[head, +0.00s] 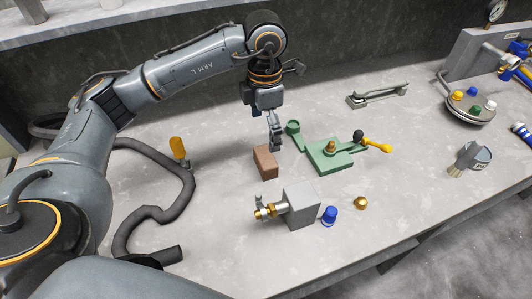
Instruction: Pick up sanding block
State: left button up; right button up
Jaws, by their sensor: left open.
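The sanding block looks to be the brown block (265,162) on the grey bench, near the middle of the head view. My left gripper (275,143) points down just above and behind the block's right end. It is open, and nothing shows between its fingers. The fingers are seen nearly edge-on, so I cannot tell whether they touch the block. My right gripper is not in the picture.
A green fixture (328,158) with a yellow-handled lever stands right of the block. A grey cube with a brass valve (300,205), a blue cap (329,215) and a brass dome (361,203) are in front. A black hose (187,190) curls at left.

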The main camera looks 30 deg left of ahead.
pick_arm(q)
send_over(265, 157)
notch_tip(265, 157, down, 5)
jog(key=shift+r+p, duration=0.2)
jog(key=shift+p, duration=0.15)
jog(key=shift+a+f, duration=0.1)
jog(key=shift+f, duration=0.25)
jog(key=shift+w+f+p, duration=0.1)
jog(key=shift+f+p, duration=0.25)
jog(key=shift+f, duration=0.25)
notch_tip(265, 157, down, 4)
jog(key=shift+r+p, duration=0.2)
jog(key=shift+p, duration=0.4)
jog(key=shift+f, duration=0.35)
jog(key=c, duration=1.1)
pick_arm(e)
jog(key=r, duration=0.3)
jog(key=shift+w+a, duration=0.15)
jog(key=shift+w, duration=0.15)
